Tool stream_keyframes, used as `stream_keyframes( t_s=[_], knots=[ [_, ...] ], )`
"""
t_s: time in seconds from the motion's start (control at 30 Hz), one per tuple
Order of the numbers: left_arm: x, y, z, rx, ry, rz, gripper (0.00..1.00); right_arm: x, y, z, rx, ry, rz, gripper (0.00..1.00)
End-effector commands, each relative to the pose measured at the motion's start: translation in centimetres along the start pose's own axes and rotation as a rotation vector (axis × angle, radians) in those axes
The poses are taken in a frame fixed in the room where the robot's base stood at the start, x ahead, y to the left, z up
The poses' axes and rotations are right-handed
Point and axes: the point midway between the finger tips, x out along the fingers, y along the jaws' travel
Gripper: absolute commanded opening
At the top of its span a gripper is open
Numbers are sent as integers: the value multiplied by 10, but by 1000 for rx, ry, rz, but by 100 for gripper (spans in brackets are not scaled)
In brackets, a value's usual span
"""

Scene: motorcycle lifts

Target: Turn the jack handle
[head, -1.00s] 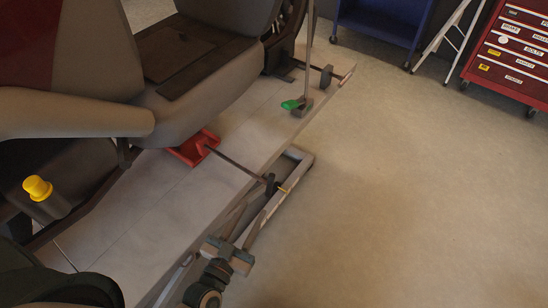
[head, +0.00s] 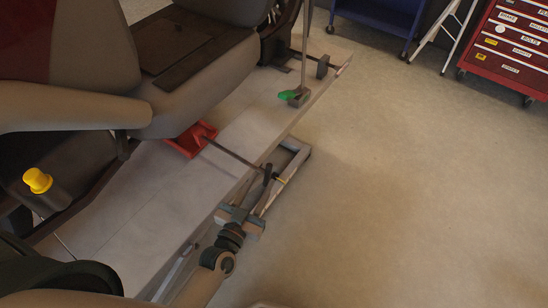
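The red jack (head: 191,140) sits on the grey lift platform, partly under the motorcycle. A thin dark rod runs from it toward the lower right. The rod ends in a dark jack handle (head: 267,174) with a yellow tip, by the platform's side. My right gripper is not in view.
The lift platform (head: 150,205) has a side frame (head: 298,155) around the handle area. A green pedal (head: 288,95) and an upright post stand farther along it. A red tool cabinet (head: 508,50) and a blue cart (head: 380,18) stand behind. The floor at right is clear.

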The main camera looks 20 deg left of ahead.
Motion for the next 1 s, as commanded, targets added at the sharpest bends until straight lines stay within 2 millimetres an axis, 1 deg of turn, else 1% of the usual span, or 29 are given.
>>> stream_keyframes(
  t_s=[0.03, 0.2, 0.4, 0.5, 0.6, 0.7, 1.0],
  knots=[
    [11, 0, -2, 1, 3, -1, 34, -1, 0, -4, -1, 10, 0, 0],
    [42, 0, -2, 0, 3, -1, 34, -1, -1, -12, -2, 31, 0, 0],
    [74, 0, -1, 0, 2, 0, 34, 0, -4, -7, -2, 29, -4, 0],
    [87, 0, -1, 1, 1, 0, 34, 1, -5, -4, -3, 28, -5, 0],
    [96, 0, 0, 0, 1, 0, 34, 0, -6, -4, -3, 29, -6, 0],
    [100, 0, 0, 0, 0, 0, 34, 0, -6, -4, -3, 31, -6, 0],
    [103, 0, 0, 0, 0, 0, 34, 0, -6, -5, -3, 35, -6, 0]
  ],
)
